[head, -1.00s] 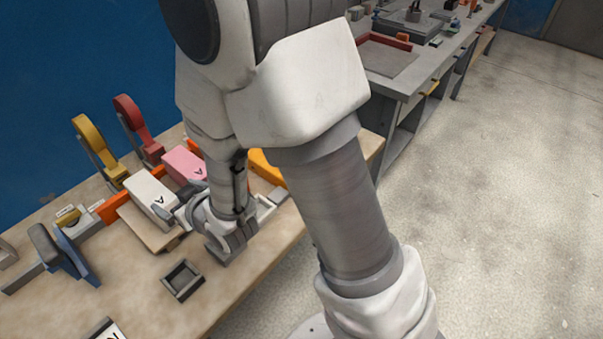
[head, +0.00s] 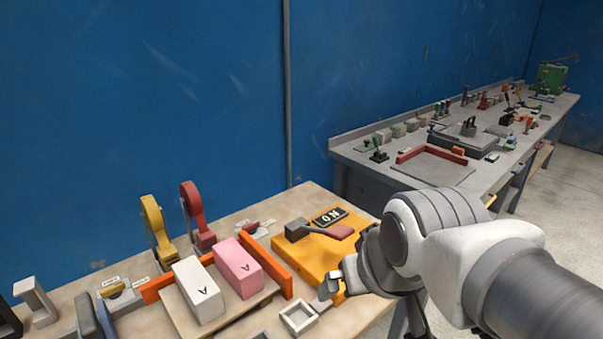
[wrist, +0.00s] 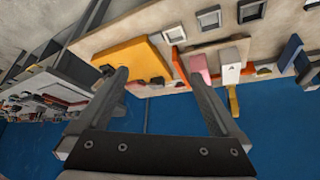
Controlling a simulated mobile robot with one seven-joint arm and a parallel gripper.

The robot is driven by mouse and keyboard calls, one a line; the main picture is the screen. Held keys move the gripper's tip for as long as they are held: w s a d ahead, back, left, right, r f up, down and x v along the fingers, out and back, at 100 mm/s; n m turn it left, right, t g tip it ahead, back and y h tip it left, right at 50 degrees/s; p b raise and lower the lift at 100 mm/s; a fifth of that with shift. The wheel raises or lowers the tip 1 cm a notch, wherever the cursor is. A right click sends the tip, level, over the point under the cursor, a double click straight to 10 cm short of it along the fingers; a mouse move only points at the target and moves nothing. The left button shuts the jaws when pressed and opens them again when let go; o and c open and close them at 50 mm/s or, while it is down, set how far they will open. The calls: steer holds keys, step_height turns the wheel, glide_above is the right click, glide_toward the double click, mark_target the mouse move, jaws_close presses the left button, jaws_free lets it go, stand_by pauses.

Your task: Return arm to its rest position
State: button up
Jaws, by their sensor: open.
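My gripper (wrist: 158,76) is open in the wrist view, with nothing between its two dark fingers. In the head view part of my gripper (head: 335,283) shows at the right end of the wooden bench (head: 345,322), in front of the yellow-orange board (head: 295,262). My arm is folded at the lower right, with its elbow beyond the bench's right edge. A white block (head: 198,290) and a pink block (head: 238,268) stand side by side on a board within an orange frame (head: 268,265), left of my gripper and apart from it.
A small grey square tray (head: 299,317) lies close below my gripper. Yellow (head: 156,230) and red (head: 195,215) clamps stand behind the blocks. A grey bench (head: 365,160) with many parts runs along the blue wall.

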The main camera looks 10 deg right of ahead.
steer(key=shift+s+d+r+g, duration=0.15)
steer(key=shift+s+d, duration=0.05)
steer(key=shift+s, duration=0.5)
steer(key=shift+s+d+r+g, duration=0.15)
steer(key=shift+s+d, duration=0.05)
steer(key=shift+s, duration=0.5)
